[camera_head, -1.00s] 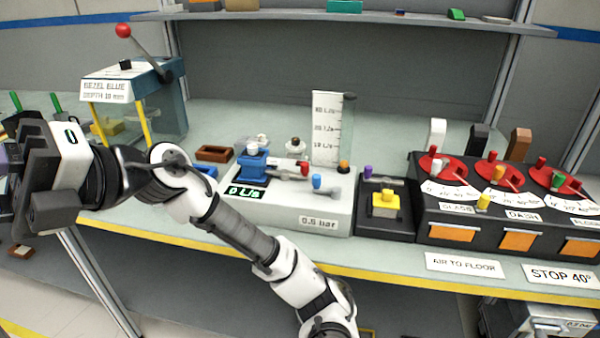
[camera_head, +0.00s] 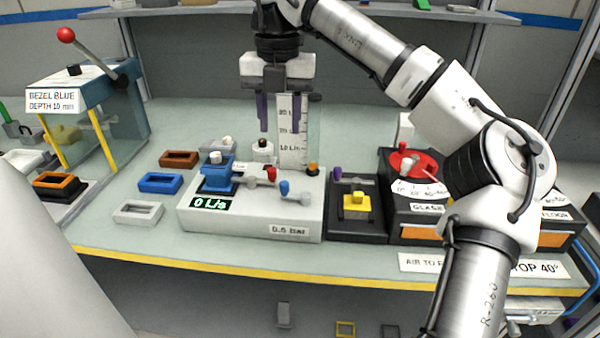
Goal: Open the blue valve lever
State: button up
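The blue valve lever (camera_head: 284,188) is a short grey bar with an upright blue knob. It sits on the right part of the pale test box (camera_head: 245,222), which is marked 0.5 bar. Its bar runs right and slightly toward the front from the knob. A red-knobbed lever (camera_head: 271,174) lies just left of and behind it. My gripper (camera_head: 280,128) points down, its two purple fingers apart with nothing between them. In the picture it hangs above the levers, in front of the clear graduated cylinder (camera_head: 292,145), and touches neither lever.
A blue block (camera_head: 217,175) with a white knob stands on the box's left, behind a display reading 0 L/s (camera_head: 212,204). A black unit with a yellow block (camera_head: 356,205) stands right. Brown (camera_head: 180,158), blue (camera_head: 160,182) and white (camera_head: 138,212) frames lie left.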

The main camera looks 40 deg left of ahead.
aim_at(284, 182)
notch_tip(284, 182, down, 14)
jog(key=shift+w+d+r+p, duration=0.1)
jog(key=shift+d+r+p, duration=0.1)
jog(key=shift+p, duration=0.3)
grip_shut()
